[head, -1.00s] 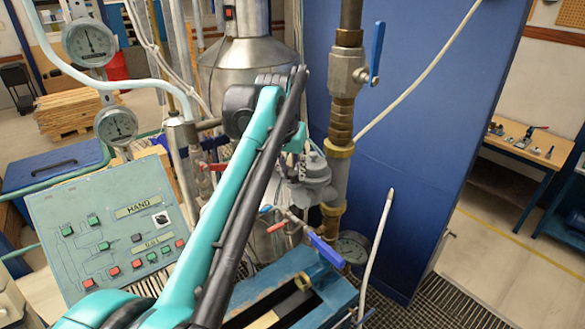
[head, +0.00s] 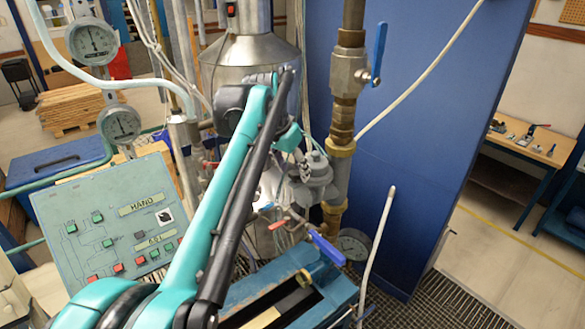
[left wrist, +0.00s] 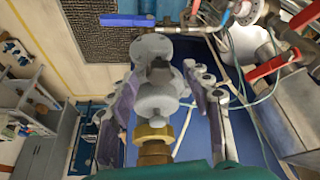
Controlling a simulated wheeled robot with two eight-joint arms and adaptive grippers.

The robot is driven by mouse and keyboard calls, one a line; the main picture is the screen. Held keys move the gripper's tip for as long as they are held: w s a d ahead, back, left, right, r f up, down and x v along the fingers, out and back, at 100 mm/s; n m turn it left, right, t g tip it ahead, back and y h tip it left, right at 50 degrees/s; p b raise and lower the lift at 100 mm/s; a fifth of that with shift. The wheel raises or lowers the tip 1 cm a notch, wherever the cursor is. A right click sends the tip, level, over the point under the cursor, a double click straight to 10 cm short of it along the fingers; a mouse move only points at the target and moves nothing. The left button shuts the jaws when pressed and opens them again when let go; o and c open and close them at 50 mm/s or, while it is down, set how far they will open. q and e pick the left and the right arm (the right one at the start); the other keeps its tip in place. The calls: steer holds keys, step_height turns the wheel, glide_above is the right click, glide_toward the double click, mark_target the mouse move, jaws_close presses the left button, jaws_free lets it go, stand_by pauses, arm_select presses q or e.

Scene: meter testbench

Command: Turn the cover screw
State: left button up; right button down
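The grey meter body (head: 313,178) sits on the vertical brass pipe right of centre in the head view. In the left wrist view the grey meter (left wrist: 157,100) fills the middle, with a darker knob-like part on its face. I cannot make out the cover screw for certain. My left gripper (left wrist: 160,82) is open, with one finger on each side of the meter. I cannot tell whether the fingers touch it. In the head view my left arm hides most of this gripper, just above and left of the meter. My right gripper is not in view.
A blue-handled valve (head: 378,52) is above the meter, and a blue lever (head: 327,248) is below it. A control panel (head: 112,230) and pressure gauges (head: 92,42) stand at the left. A blue wall (head: 425,150) is behind. Thin hoses and cables run close by.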

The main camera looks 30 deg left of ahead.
arm_select(q)
steer(key=v, duration=1.2)
steer(key=shift+w, duration=0.1)
steer(key=s+d+f+t+b, duration=0.1)
steer(key=s+d+f+b, duration=0.3)
steer(key=f+b, duration=0.5)
steer(key=s+d+f+b, duration=0.5)
steer(key=f+b, duration=0.4)
steer(key=f, duration=2.1)
steer(key=s+d+f+n+t+b, duration=0.1)
steer(key=s+d+f+b, duration=0.4)
steer(key=f, duration=1.4)
steer(key=d+b, duration=0.2)
steer(key=b, duration=0.2)
steer(key=shift+s+f+t, duration=0.25)
steer(key=shift+f+t, duration=0.05)
steer(key=shift+f, duration=0.1)
